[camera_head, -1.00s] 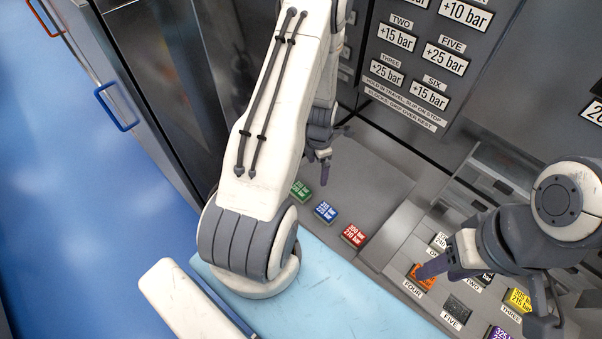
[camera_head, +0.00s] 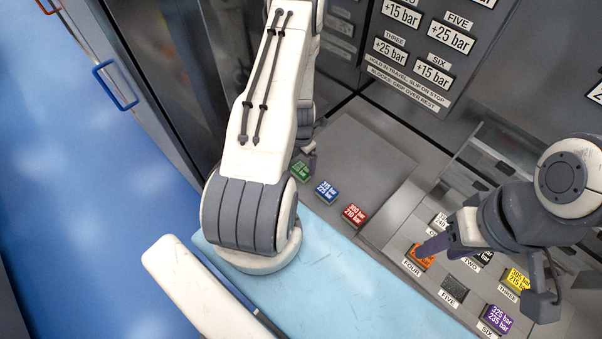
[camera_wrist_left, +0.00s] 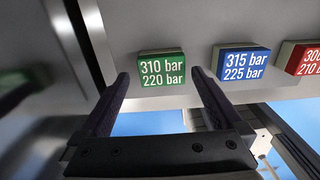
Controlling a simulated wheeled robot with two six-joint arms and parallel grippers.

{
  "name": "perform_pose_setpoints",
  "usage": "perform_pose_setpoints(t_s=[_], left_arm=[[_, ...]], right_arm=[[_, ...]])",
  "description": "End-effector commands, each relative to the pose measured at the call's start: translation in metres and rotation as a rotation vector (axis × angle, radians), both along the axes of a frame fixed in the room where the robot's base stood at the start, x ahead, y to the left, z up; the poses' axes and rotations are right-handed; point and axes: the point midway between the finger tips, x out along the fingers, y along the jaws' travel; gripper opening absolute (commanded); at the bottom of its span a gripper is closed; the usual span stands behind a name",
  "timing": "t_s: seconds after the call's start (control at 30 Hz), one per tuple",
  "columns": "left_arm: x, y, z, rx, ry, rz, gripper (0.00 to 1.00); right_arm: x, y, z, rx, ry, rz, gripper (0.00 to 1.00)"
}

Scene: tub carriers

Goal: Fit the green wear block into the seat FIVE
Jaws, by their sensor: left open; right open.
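The green wear block (camera_head: 300,170), marked 310 bar 220 bar, stands on the grey shelf at the left end of a row. In the left wrist view the green block (camera_wrist_left: 162,68) appears between and just beyond the two fingertips of my left gripper (camera_wrist_left: 160,80), which is open and empty. In the head view my left gripper (camera_head: 308,153) is partly hidden behind its arm, close to the green block. The seat FIVE (camera_head: 455,288) is a dark recess with no coloured block in it. My right gripper (camera_head: 487,277) is open above the seat panel, its fingers spread around that area.
A blue block (camera_head: 327,191) and a red block (camera_head: 354,215) stand right of the green one. An orange block (camera_head: 419,257), a yellow block (camera_head: 517,279) and a purple block (camera_head: 497,319) sit around seat FIVE. A light blue surface (camera_head: 350,275) lies in front.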

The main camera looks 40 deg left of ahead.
Motion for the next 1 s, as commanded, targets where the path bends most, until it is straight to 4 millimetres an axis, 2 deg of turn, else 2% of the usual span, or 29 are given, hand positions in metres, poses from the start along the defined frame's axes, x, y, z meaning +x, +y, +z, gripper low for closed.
perform_pose_setpoints(t_s=[0.03,0.3,0.63,0.83,0.87,1.0], left_arm=[[0.000,0.000,-0.011,0.001,-0.001,-0.001,1.00],[-0.003,-0.002,-0.040,0.000,0.000,-0.001,1.00],[-0.003,-0.002,-0.042,0.000,0.000,0.000,1.00],[-0.003,-0.002,-0.042,0.000,0.000,0.000,0.23],[-0.003,-0.002,-0.042,0.000,0.000,0.000,0.19],[-0.003,-0.002,-0.042,0.000,0.000,0.000,0.19]], right_arm=[[0.000,0.000,-0.014,0.000,0.000,0.001,0.50],[0.000,0.000,-0.051,0.000,0.000,0.004,0.50],[0.000,0.000,-0.051,0.000,0.000,0.005,0.50],[0.000,0.000,-0.051,0.000,0.000,0.005,0.50],[0.000,0.000,-0.051,0.000,0.000,0.005,0.50],[0.000,0.000,-0.051,0.000,0.000,0.005,0.50]])
